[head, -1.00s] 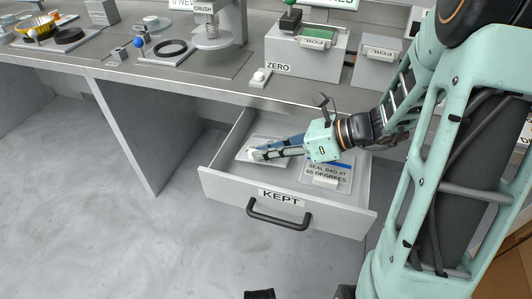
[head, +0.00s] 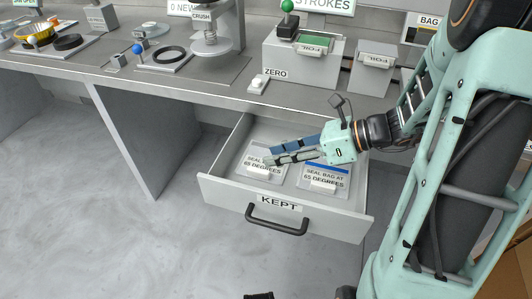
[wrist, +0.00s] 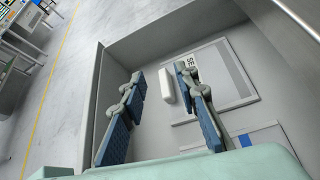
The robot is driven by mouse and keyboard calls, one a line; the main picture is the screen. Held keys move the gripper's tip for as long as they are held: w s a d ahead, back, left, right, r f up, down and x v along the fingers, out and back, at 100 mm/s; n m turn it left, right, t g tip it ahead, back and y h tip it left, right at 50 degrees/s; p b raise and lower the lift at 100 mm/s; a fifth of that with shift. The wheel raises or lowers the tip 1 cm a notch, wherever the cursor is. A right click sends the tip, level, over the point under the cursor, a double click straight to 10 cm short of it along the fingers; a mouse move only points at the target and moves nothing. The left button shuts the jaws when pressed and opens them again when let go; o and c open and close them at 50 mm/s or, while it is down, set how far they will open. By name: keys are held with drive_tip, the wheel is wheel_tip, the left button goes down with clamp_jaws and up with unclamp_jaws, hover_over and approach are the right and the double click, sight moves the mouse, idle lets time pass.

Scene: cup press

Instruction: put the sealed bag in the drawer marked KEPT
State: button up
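The drawer marked KEPT (head: 218,190) is pulled open under the bench. A flat pale bag (head: 248,176) with a white seal label and a small white block lies on its floor at the left. In the wrist view this bag (wrist: 232,72) has a grey band, and the white block (wrist: 167,86) sits at its edge. A second bag (head: 335,190), with a blue strip, lies at the right; it partly shows in the wrist view (wrist: 262,138). My gripper (head: 268,155) is over the left bag, fingers apart and empty, as the wrist view (wrist: 158,73) also shows.
The bench edge (head: 200,84) runs above and behind the drawer. On the bench stand a press marked CRUSH (head: 210,40), a white button by ZERO (head: 258,83) and grey boxes (head: 372,70). The floor (head: 90,220) left of the drawer is clear.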

drive_tip(key=p+v, duration=0.1)
drive_tip(key=v, duration=0.7)
drive_tip(key=shift+p, duration=0.3)
